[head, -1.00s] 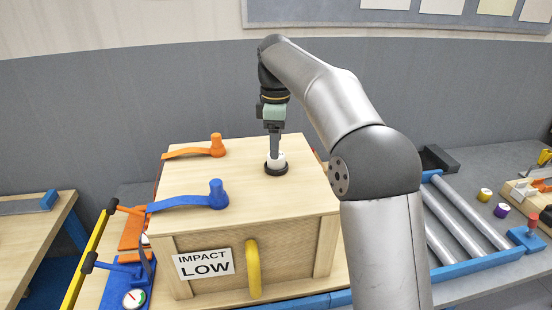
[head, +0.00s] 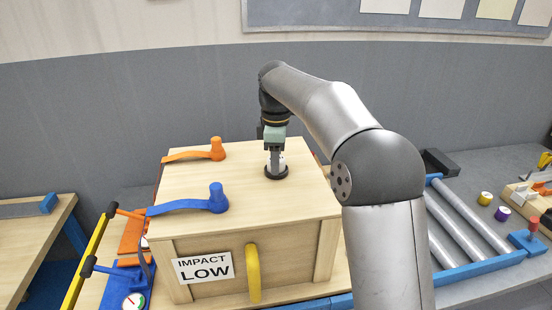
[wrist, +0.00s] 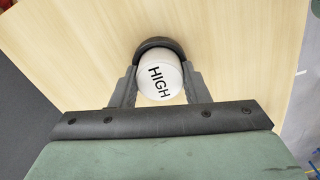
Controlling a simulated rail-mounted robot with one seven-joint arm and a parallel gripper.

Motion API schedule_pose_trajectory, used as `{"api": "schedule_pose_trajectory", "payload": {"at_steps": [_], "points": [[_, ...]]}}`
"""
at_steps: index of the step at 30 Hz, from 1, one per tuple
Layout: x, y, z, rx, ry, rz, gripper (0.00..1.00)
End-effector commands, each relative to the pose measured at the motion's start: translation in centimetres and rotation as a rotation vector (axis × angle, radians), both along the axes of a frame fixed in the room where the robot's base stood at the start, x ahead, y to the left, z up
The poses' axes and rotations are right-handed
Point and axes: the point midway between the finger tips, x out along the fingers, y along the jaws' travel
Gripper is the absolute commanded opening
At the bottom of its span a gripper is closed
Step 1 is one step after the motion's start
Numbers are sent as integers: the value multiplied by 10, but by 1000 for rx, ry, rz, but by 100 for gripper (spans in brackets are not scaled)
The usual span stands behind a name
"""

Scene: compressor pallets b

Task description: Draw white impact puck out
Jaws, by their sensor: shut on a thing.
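The white impact puck (wrist: 160,79), marked HIGH on its top face, sits between the two fingers of my gripper (wrist: 160,86) in the wrist view. The fingers are shut on its sides. In the head view my gripper (head: 275,163) points straight down at the crate top, and part of the white puck (head: 282,160) shows beside the fingers. The black ring (head: 276,172) lies on the wooden crate (head: 247,190) around the puck's foot. The ring's far rim (wrist: 159,44) also shows in the wrist view. How deep the puck sits is hidden.
A blue strap (head: 190,203) and an orange strap (head: 195,155) with upright knobs lie left of the ring. The crate front carries an IMPACT LOW sign (head: 204,266) and a yellow handle (head: 253,272). A roller conveyor (head: 465,235) stands to the right.

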Motion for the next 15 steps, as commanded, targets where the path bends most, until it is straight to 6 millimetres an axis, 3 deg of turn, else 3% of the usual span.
{"api": "schedule_pose_trajectory", "payload": {"at_steps": [15], "points": [[0, 0, 6, 0, 0, 0, 14]]}}
